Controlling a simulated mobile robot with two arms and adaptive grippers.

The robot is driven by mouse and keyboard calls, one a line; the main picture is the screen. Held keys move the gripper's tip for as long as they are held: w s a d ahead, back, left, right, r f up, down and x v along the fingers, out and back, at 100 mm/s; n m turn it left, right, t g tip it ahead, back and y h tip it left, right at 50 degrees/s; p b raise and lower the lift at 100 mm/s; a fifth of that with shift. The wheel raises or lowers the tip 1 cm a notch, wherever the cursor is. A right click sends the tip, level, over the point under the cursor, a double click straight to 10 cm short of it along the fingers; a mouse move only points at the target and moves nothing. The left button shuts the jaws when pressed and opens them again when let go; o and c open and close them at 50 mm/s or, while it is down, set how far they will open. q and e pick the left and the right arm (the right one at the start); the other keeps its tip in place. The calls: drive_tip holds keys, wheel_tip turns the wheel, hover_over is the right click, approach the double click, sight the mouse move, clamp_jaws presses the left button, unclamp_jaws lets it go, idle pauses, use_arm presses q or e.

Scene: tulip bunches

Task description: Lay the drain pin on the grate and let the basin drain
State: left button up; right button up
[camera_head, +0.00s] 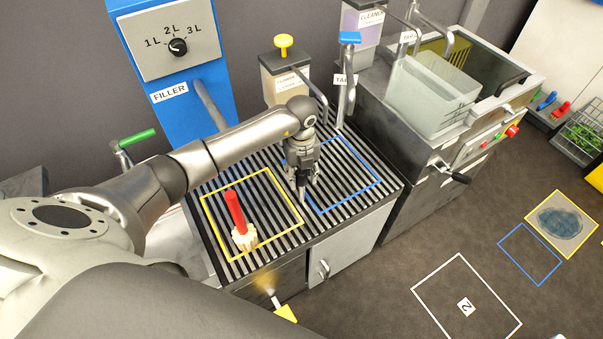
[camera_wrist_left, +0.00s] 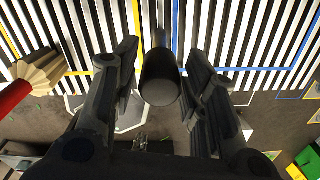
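My left gripper (camera_head: 302,180) points down over the striped metal grate (camera_head: 345,205), between the yellow and blue outlines. In the left wrist view, a dark cylinder with a thin stem, seemingly the drain pin (camera_wrist_left: 160,85), sits between its fingers (camera_wrist_left: 162,62). The fingers stand close on either side of it; the contact is hard to see. In the head view a thin light piece (camera_head: 302,197) shows below the fingers. The basin (camera_head: 487,70) is at the back right, with a translucent bin (camera_head: 432,95) at it. A black-handled lever (camera_head: 455,178) sticks out of its front. My right gripper is not in view.
The blue outline (camera_head: 372,183) is empty. A cleaner dispenser (camera_head: 284,80) and a blue-topped tap (camera_head: 348,60) stand behind the grate. A yellow-ended lever (camera_head: 285,313) juts out at the cabinet front.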

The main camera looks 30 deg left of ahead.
use_arm(q)
drive_tip(key=shift+o, duration=0.3)
drive_tip(key=shift+r, duration=0.25)
wheel_tip(320, 180, up, 12)
drive_tip(key=b, duration=0.1)
drive_tip(key=shift+f, duration=0.1)
idle(0.4)
